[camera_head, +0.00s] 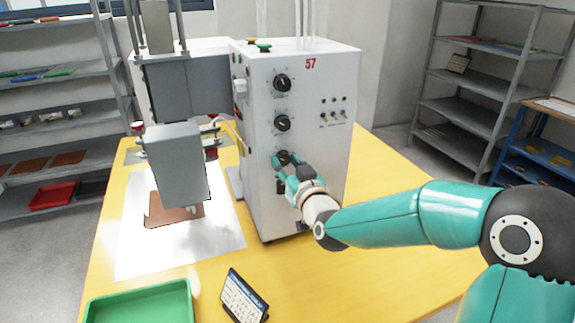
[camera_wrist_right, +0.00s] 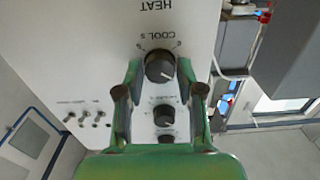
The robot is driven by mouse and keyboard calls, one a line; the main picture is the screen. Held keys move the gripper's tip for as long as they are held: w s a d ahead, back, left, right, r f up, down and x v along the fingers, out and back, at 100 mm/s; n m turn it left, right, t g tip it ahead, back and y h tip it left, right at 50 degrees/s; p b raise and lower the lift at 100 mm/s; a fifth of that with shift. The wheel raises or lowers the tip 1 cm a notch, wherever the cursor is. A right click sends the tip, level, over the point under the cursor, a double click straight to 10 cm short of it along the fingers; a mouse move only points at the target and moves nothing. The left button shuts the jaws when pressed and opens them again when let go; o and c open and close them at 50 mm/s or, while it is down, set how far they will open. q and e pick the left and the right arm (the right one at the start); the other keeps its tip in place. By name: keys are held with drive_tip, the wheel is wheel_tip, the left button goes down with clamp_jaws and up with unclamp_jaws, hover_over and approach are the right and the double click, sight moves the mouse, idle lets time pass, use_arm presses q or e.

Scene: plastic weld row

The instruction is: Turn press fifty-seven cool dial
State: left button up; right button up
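Press 57 (camera_head: 325,160) is a white box with a column of black dials on its front. The cool dial (camera_wrist_right: 160,66), black with a pale pointer line, is labelled COOL in the right wrist view. In the head view it is the lowest dial (camera_head: 283,157), partly covered by my right gripper (camera_head: 282,168). In the wrist view the right gripper's two green fingers (camera_wrist_right: 159,72) are spread on either side of the cool dial. Whether they touch it is unclear. My left gripper is out of view.
Two other dials (camera_head: 282,82) (camera_head: 282,123) sit above, and small toggles (camera_head: 332,116) to the right. A grey press head (camera_head: 178,165) stands left, over a brown sheet (camera_head: 165,212). A green tray (camera_head: 140,303) and a small display stand (camera_head: 243,296) are on the yellow table (camera_head: 340,270).

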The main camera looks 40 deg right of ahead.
clamp_jaws()
drive_tip(key=shift+f+n+b, duration=0.25)
drive_tip(key=shift+n+b, duration=0.65)
drive_tip(key=shift+b, duration=0.3)
drive_tip(key=shift+r+n+b, duration=0.1)
drive_tip(key=shift+n+b, duration=0.4)
drive_tip(key=shift+n, duration=0.5)
drive_tip(key=shift+r+n, duration=0.1)
drive_tip(key=shift+n, duration=0.7)
drive_tip(key=o, duration=0.6)
unclamp_jaws()
drive_tip(key=shift+s, duration=0.1)
